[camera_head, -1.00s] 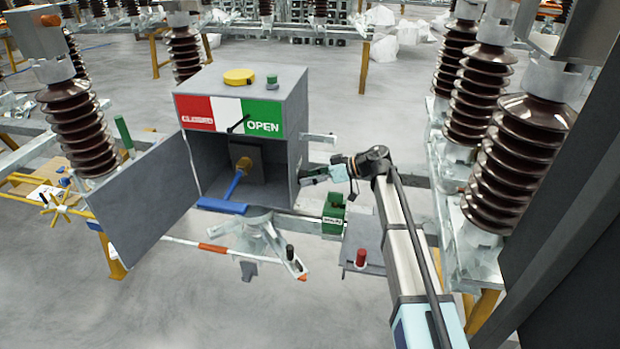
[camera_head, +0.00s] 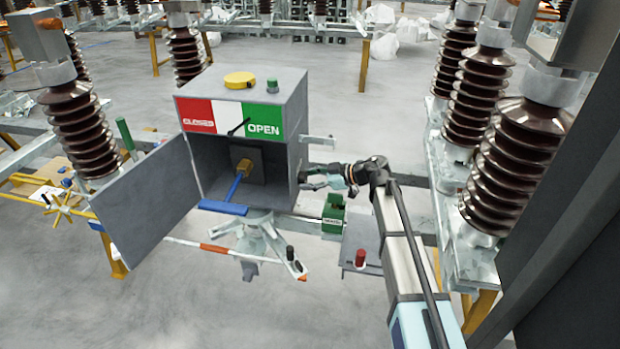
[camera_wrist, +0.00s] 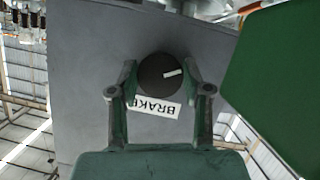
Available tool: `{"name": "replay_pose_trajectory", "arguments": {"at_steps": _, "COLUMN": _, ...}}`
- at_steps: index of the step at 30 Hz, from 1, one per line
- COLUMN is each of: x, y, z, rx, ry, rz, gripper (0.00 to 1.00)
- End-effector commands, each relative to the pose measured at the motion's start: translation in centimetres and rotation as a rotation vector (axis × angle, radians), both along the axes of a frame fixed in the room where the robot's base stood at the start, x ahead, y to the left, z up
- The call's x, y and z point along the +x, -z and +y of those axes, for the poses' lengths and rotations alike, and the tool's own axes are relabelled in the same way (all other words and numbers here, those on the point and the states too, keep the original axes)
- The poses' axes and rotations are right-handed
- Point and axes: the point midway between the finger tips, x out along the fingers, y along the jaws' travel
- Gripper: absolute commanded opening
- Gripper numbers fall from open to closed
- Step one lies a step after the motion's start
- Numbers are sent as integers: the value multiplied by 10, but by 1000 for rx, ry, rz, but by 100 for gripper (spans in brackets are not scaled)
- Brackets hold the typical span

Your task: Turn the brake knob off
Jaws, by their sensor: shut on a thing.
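The brake knob (camera_wrist: 158,76) is a dark round knob with a white mark, on a grey panel (camera_wrist: 85,62) in the wrist view. A white BRAKE label (camera_wrist: 153,106) lies beside it, upside down in this view. My gripper (camera_wrist: 160,66) has one finger on each side of the knob and is shut on it. In the head view my gripper (camera_head: 308,180) is at the right side of the grey cabinet (camera_head: 295,150); the knob cannot be made out there.
The cabinet door (camera_head: 150,208) stands open to the left. A green box (camera_head: 333,213) sits just below my gripper. A red knob (camera_head: 360,257) and a black knob (camera_head: 290,252) stand lower down. Brown insulators (camera_head: 515,165) rise to the right of my arm.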

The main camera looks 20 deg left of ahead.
Motion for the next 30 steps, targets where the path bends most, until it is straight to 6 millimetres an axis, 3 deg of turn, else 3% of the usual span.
{"name": "replay_pose_trajectory", "arguments": {"at_steps": 10, "x": -1, "y": 0, "z": 0, "rx": 19, "ry": -1, "rz": -161, "gripper": 13}}
{"name": "replay_pose_trajectory", "arguments": {"at_steps": 26, "x": -1, "y": 0, "z": 1, "rx": 24, "ry": -1, "rz": -191, "gripper": 13}}
{"name": "replay_pose_trajectory", "arguments": {"at_steps": 27, "x": -1, "y": 0, "z": 1, "rx": 24, "ry": -2, "rz": -191, "gripper": 55}}
{"name": "replay_pose_trajectory", "arguments": {"at_steps": 29, "x": -1, "y": 0, "z": 1, "rx": 24, "ry": -1, "rz": -190, "gripper": 73}}
{"name": "replay_pose_trajectory", "arguments": {"at_steps": 30, "x": -1, "y": 0, "z": 1, "rx": 24, "ry": -1, "rz": -190, "gripper": 73}}
